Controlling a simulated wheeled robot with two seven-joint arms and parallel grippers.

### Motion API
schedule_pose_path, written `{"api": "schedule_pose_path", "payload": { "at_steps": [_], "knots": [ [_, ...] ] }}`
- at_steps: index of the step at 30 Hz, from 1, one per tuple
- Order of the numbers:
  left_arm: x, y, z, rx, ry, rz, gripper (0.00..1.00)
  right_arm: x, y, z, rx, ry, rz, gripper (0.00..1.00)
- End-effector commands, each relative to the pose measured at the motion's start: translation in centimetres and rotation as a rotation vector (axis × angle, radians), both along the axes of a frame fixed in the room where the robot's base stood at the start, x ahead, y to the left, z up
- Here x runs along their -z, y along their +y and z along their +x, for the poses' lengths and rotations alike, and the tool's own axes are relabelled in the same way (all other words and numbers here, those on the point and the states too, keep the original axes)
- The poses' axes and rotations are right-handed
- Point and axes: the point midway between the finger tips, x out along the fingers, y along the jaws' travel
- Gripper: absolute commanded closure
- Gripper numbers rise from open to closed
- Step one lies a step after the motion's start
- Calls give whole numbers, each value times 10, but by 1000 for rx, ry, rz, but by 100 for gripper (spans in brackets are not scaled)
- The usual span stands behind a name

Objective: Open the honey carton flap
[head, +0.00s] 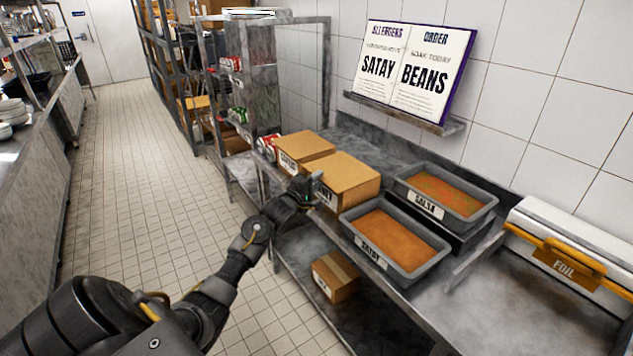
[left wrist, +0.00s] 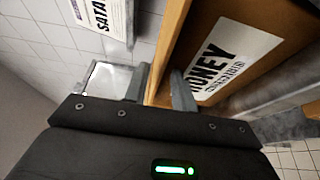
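The honey carton (head: 345,172) is a brown cardboard box on the steel counter, its top looking flat and closed in the head view. My left gripper (head: 314,184) is at the carton's near left top edge and hides part of its label. In the left wrist view, the carton's white HONEY label (left wrist: 228,62) shows right of the fingers. The two fingers of my left gripper (left wrist: 160,88) stand apart, with the brown carton edge showing between or just beyond them. I cannot tell whether they touch it. My right gripper is not in view.
A second carton (head: 304,146) stands behind the honey carton. A satay tray (head: 345,222) and a salsa tray (head: 401,187) are to the right, with a foil box (head: 565,262) beyond. A small carton (head: 334,278) sits on the lower shelf. The menu board (head: 413,70) is on the wall.

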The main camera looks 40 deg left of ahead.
Motion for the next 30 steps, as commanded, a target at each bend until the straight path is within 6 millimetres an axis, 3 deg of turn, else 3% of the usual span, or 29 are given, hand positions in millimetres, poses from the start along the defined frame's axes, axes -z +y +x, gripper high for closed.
{"api": "schedule_pose_path", "payload": {
  "at_steps": [2, 8, 30],
  "knots": [
    [0, 0, 0, 0, 0, 0, 75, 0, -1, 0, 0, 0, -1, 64],
    [0, 0, 0, 0, 0, 0, 100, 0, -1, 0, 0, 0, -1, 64],
    [0, 0, 0, 0, 1, 0, 100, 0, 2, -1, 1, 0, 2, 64]
  ]
}}
